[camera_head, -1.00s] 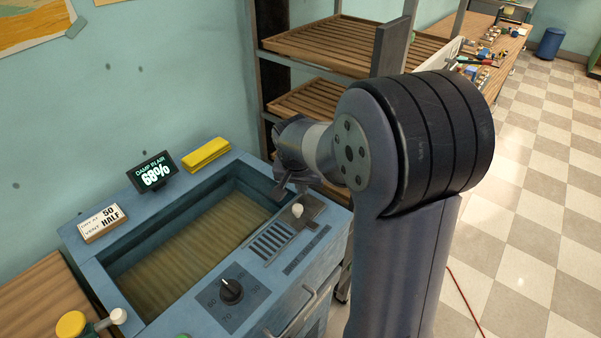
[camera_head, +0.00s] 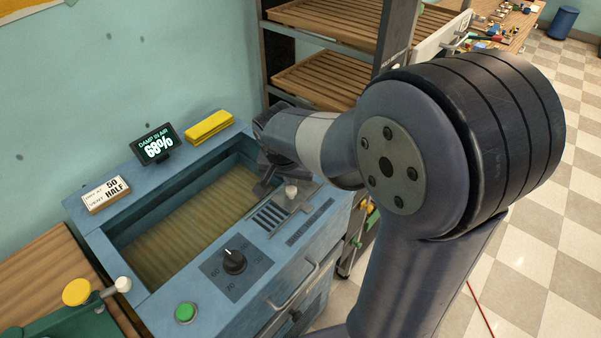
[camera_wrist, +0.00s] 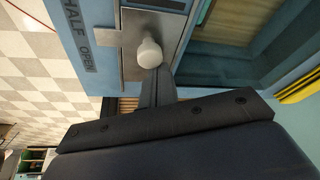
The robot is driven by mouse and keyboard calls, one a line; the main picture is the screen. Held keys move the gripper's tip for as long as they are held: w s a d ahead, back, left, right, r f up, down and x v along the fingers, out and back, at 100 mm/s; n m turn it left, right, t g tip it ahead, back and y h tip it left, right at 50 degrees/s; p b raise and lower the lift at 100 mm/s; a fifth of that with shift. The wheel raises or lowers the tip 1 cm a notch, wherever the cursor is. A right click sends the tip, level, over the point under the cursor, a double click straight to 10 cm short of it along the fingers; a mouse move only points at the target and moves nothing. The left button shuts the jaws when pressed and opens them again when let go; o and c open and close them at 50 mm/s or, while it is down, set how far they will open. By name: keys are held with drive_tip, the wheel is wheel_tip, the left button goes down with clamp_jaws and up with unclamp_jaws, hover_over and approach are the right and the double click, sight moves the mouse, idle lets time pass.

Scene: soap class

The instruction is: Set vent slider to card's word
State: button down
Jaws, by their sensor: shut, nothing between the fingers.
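The vent slider has a pale round knob (camera_head: 291,191) on a metal plate beside a slotted vent (camera_head: 269,217), on the right side of the blue cabinet. The wrist view shows the knob (camera_wrist: 150,53) close up, with "HALF" and "OPEN" lettering beside the plate (camera_wrist: 132,30). The white card (camera_head: 106,194) at the cabinet's back left reads "50" and "VENT HALF". My gripper (camera_head: 264,187) is shut and empty, on the basin side of the knob. In the wrist view its fingertips (camera_wrist: 159,75) are right by the knob; I cannot tell whether they touch.
The open basin (camera_head: 185,222) lies left of the slider. A black dial (camera_head: 233,261) and green button (camera_head: 186,312) are in front. A display (camera_head: 156,144) reads 68%, beside a yellow block (camera_head: 208,127). A slatted rack (camera_head: 325,82) stands behind my arm.

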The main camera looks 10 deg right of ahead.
drive_tip(key=shift+s+a, duration=0.45)
drive_tip(key=shift+a, duration=0.15)
drive_tip(key=v, duration=1)
drive_tip(key=shift+r, duration=0.4)
drive_tip(key=x, duration=1)
drive_tip(key=shift+f, duration=0.25)
drive_tip(key=shift+w+d+f, duration=0.15)
drive_tip(key=shift+d+f, duration=0.05)
drive_tip(key=shift+w+d, duration=0.4)
drive_tip(key=shift+d, duration=0.1)
